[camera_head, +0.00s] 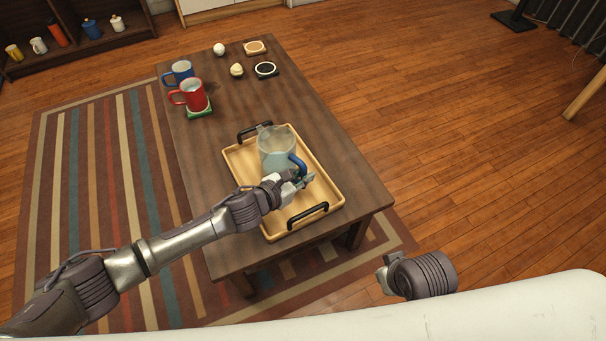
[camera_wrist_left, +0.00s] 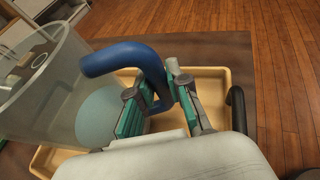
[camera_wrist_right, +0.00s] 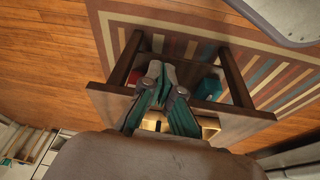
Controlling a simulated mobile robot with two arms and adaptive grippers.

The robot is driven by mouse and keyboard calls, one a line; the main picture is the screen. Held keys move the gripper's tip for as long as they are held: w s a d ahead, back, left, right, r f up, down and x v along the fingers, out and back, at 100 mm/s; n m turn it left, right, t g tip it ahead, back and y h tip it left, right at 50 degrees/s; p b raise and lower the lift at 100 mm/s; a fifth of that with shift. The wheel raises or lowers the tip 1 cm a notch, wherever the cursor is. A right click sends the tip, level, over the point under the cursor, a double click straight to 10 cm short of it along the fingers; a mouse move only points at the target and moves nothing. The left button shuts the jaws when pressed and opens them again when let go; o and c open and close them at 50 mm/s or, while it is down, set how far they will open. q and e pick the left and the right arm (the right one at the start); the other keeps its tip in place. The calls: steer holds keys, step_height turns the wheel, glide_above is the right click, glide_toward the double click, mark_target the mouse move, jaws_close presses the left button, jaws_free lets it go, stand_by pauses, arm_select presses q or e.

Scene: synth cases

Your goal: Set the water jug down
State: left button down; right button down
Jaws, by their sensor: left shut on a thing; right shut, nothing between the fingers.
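The water jug (camera_head: 276,146) is clear, with a blue handle and bluish water low inside. It appears upright over the wooden tray (camera_head: 320,192); I cannot tell whether its base touches the tray. In the left wrist view the jug (camera_wrist_left: 38,95) is at the left and its blue handle (camera_wrist_left: 118,57) runs down between the fingers. My left gripper (camera_head: 299,180) is shut on that handle; it also shows in the left wrist view (camera_wrist_left: 160,98). My right gripper (camera_head: 384,274) is shut and empty, off the table's near right side, and shows in the right wrist view (camera_wrist_right: 160,82).
The tray, with two black handles, lies on the near part of the dark table (camera_head: 222,122). Beyond it stand a red mug (camera_head: 194,96) on a green coaster, a blue mug (camera_head: 181,74), two coasters and two small pale round things. Bare tabletop lies right of the tray.

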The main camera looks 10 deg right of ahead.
arm_select(q)
steer(key=shift+f, duration=0.15)
arm_select(e)
steer(key=shift+r, duration=0.5)
arm_select(q)
steer(key=shift+f+b, duration=0.25)
steer(key=shift+b, duration=0.1)
arm_select(e)
steer(key=shift+s+r, duration=0.15)
steer(key=shift+s, duration=0.15)
